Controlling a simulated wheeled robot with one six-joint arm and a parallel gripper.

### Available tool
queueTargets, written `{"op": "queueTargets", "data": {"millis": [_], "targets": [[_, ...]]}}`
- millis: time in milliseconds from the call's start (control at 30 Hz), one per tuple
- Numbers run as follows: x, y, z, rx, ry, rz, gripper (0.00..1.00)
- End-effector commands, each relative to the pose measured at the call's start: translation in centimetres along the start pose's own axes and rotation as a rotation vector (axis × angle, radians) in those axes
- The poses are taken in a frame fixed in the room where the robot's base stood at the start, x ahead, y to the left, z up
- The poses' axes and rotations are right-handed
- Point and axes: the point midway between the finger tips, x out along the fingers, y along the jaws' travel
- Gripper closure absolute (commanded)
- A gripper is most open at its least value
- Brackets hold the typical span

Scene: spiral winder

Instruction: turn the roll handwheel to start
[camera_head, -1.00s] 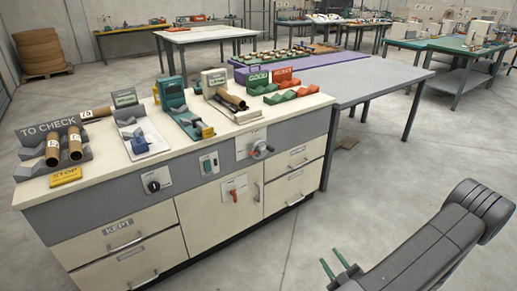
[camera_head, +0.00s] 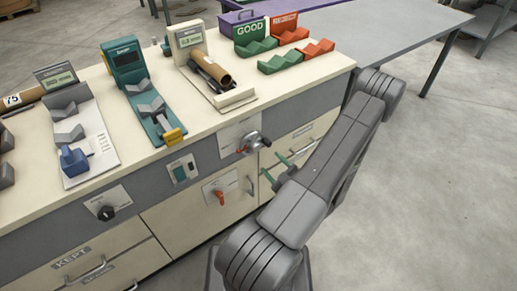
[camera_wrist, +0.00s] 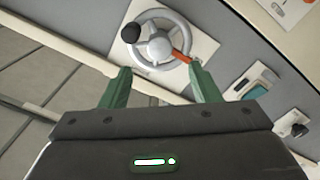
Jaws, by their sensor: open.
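The roll handwheel (camera_head: 252,143) is a small grey wheel with a dark knob and a red mark, on a white plate on the front of the cream bench. In the wrist view the handwheel (camera_wrist: 159,48) shows larger, with its black knob at upper left and a red pointer at lower right. My gripper (camera_head: 280,172) has green fingers and is open and empty, in front of the bench just below and right of the wheel. In the wrist view my gripper (camera_wrist: 160,82) has its fingers spread below the wheel, apparently not touching it.
A green switch (camera_head: 185,169), a red-handled knob (camera_head: 218,196) and a black knob (camera_head: 106,212) sit on the bench front. A drawer handle (camera_head: 304,152) is close to my gripper. On top stand gauges, a cardboard tube (camera_head: 212,68) and green racks (camera_head: 279,62). Open floor lies right.

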Motion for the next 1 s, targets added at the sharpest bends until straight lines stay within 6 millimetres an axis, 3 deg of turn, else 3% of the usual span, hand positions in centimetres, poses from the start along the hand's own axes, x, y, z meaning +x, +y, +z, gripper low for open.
{"op": "queueTargets", "data": {"millis": [300, 500, 933, 1000], "targets": [[5.4, 0.0, -0.1, 0.0, 0.002, -0.004, 0.44], [7.6, 0.0, -0.1, -0.001, 0.001, -0.002, 0.44], [8.4, 0.0, 0.0, 0.001, 0.0, 0.0, 0.44], [8.4, 0.0, 0.0, 0.001, 0.0, 0.0, 0.57]]}}
